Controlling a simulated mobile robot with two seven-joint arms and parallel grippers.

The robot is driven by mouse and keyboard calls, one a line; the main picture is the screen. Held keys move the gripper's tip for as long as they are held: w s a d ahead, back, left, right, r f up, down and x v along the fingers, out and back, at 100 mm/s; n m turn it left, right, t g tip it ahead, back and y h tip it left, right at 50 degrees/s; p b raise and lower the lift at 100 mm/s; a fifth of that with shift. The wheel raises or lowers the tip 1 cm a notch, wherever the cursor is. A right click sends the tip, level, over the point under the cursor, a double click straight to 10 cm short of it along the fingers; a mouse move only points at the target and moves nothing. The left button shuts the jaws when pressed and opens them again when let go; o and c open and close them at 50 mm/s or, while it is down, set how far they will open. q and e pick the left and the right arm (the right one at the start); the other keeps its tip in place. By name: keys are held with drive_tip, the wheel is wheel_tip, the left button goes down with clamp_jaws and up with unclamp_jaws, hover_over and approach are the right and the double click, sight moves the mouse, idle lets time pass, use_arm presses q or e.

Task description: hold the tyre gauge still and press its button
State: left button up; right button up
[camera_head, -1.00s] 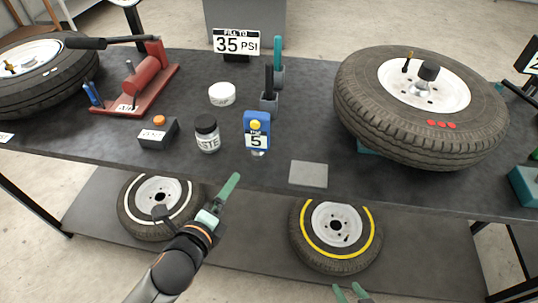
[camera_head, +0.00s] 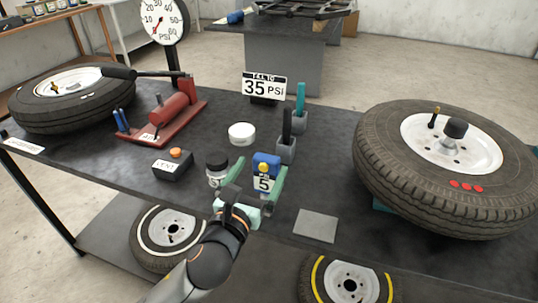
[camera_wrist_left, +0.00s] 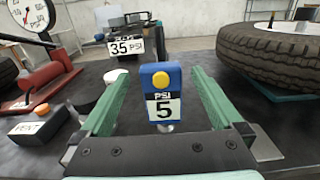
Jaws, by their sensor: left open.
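The tyre gauge (camera_head: 265,173) is a blue upright block with a yellow button (camera_head: 264,168) on its upper front and a label reading PSI 5. It stands on the bench near the front edge. My left gripper (camera_head: 258,181) is open at the gauge. In the left wrist view the gauge (camera_wrist_left: 161,88) stands between the two green fingers (camera_wrist_left: 163,92), with visible gaps on both sides. Its yellow button also shows there (camera_wrist_left: 161,80). The gauge's lower part is partly hidden by my gripper in the head view. My right gripper does not show.
A paste jar (camera_head: 217,168) stands just left of the gauge, close to my gripper. A black box with an orange button (camera_head: 172,166), a white tub (camera_head: 242,133), a red pump (camera_head: 165,115) and holders (camera_head: 286,150) surround it. A grey pad (camera_head: 316,225) and large tyre (camera_head: 435,165) lie right.

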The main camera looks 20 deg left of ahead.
sight(268, 156)
use_arm(q)
drive_tip(key=w, duration=0.5)
drive_tip(key=shift+w+d, duration=0.1)
drive_tip(key=shift+w, duration=0.9)
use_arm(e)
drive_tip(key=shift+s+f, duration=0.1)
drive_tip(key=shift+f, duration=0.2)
use_arm(q)
drive_tip(key=shift+c, duration=0.2)
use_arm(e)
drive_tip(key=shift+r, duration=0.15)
use_arm(q)
drive_tip(key=shift+c, duration=0.8)
drive_tip(key=c, duration=1.2)
drive_tip(key=o, duration=0.8)
drive_tip(key=shift+c, duration=0.6)
clamp_jaws()
